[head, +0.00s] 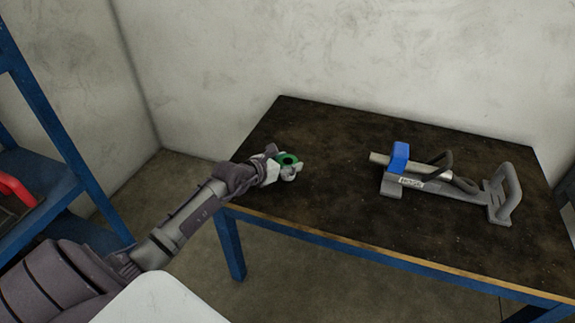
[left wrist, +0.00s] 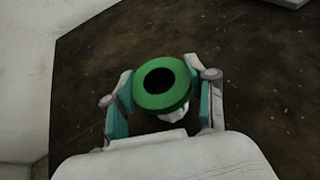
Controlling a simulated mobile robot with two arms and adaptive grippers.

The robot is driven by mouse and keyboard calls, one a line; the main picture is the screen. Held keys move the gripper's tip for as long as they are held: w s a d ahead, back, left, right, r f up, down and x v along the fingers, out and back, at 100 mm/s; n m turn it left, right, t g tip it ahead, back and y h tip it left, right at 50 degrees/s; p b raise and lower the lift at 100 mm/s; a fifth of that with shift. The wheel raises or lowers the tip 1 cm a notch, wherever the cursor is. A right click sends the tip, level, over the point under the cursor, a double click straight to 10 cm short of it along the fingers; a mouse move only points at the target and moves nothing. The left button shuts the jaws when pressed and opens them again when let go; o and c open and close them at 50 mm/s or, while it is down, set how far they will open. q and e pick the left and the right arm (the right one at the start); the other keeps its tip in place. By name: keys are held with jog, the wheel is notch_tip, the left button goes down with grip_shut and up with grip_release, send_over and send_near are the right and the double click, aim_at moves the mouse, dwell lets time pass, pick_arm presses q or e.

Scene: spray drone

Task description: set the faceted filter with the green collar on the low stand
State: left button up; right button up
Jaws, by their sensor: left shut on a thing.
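The filter with the green collar (head: 288,157) is held in my left gripper (head: 284,167) over the left part of the table. In the left wrist view, the green collar (left wrist: 161,102) shows as a ring with a dark hole, seen from above, between the two fingers. A bit of pale body (left wrist: 174,117) shows below it; most of the body is hidden, and I cannot tell whether it touches the table. A low grey stand (head: 440,188) with an upright loop handle lies at the table's right. My right gripper is out of view.
A metal tube with a blue block (head: 399,158) and a dark loop rests on the grey stand. The dark table top (head: 340,195) is bare between my left gripper and the stand. A wall runs behind the table. A blue shelf (head: 48,200) stands at far left.

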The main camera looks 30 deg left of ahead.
pick_arm(q)
jog(key=shift+r, duration=0.1)
jog(key=o, duration=1.1)
